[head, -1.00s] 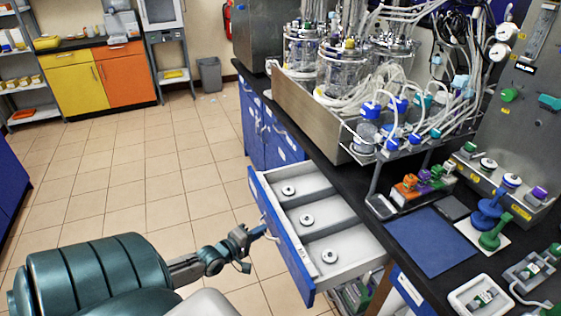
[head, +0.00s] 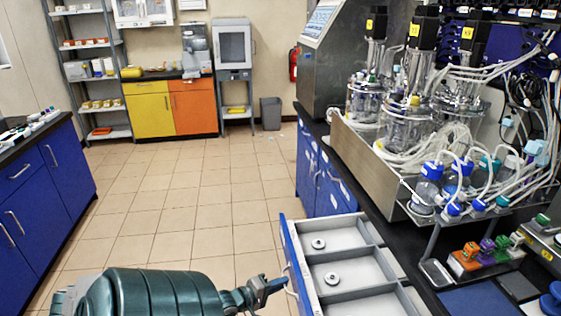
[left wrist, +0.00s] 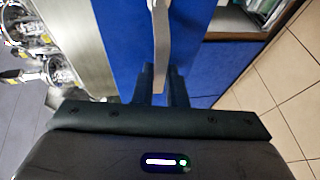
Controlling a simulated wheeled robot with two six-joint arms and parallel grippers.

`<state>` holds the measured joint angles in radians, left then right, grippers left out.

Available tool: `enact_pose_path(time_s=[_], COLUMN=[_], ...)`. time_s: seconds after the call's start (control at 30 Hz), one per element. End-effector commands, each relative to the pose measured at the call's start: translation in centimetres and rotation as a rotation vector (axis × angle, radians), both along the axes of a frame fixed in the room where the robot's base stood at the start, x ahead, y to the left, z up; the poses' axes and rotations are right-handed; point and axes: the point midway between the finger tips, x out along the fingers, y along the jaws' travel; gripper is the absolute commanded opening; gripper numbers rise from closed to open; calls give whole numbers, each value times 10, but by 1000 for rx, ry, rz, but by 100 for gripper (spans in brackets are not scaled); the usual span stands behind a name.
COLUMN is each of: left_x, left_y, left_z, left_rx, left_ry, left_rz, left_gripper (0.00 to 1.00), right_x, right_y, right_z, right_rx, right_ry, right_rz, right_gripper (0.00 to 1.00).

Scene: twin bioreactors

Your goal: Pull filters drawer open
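The filters drawer, with a blue front (head: 297,270) and a pale grey divided tray (head: 362,287), stands open out of the bench. Round discs lie in its compartments; the near end is cut off. My left gripper (head: 275,284) is at the outer side of the drawer front, by its pale handle (head: 290,279). In the left wrist view the handle (left wrist: 161,40) runs down between my two dark fingers (left wrist: 160,88), which sit close on either side of it, before the blue front (left wrist: 117,35). My right gripper is not in view.
The black bench (head: 352,185) carries glass bioreactors (head: 408,125), tubing, bottles and a small coloured rack (head: 480,258). A blue cabinet (head: 45,185) stands at the left. The tiled floor (head: 195,205) between is clear. A grey bin (head: 271,113) stands at the back.

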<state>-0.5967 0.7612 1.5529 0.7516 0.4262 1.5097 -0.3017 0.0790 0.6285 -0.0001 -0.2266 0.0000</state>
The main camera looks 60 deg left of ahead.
Motion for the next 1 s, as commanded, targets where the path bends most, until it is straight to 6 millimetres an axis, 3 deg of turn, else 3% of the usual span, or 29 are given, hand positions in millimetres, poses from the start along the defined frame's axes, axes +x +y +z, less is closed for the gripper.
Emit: enact_pose_path(time_s=[0.1, 0.47, 1.0], left_x=[0, -5, -90], left_y=[0, 0, -1], left_z=[0, 1, 16], left_rx=[0, 1, 0], left_ry=[0, 0, 2], left_rz=[0, -1, -1], left_gripper=[31, 31, 31], right_x=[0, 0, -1], right_y=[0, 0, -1], right_z=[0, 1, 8], right_rx=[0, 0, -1], right_ry=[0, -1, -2], right_rz=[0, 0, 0], right_gripper=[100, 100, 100])
